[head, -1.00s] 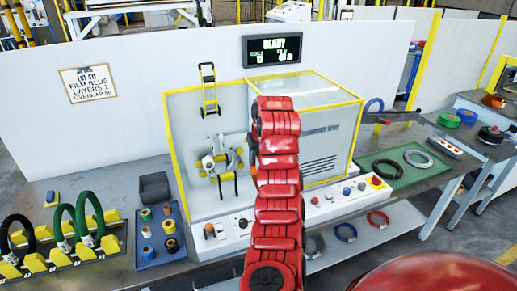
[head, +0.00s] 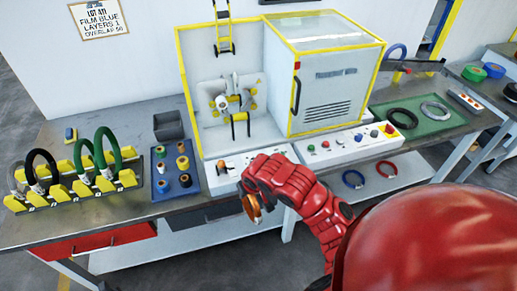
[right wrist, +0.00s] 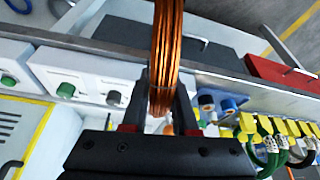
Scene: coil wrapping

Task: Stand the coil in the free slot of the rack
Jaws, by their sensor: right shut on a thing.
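My right gripper (head: 252,196) is shut on a copper-orange coil (head: 250,210), in front of the machine's front edge. In the right wrist view the coil (right wrist: 166,50) stands edge-on between the two fingers (right wrist: 160,108) of that gripper. The rack (head: 82,188) with yellow blocks is at the left of the bench, well to the left of the gripper. It holds a black coil (head: 31,160) and two green coils (head: 98,141), upright. A gap shows between the black and green coils. The rack (right wrist: 262,126) also shows in the right wrist view. My left gripper is not in view.
A blue tray (head: 160,196) of small spools and a grey bin (head: 168,126) stand between rack and machine (head: 236,72). The machine's control panel (head: 225,172) lies behind my right gripper. A green mat (head: 416,131) with rings is at right. The bench front is clear.

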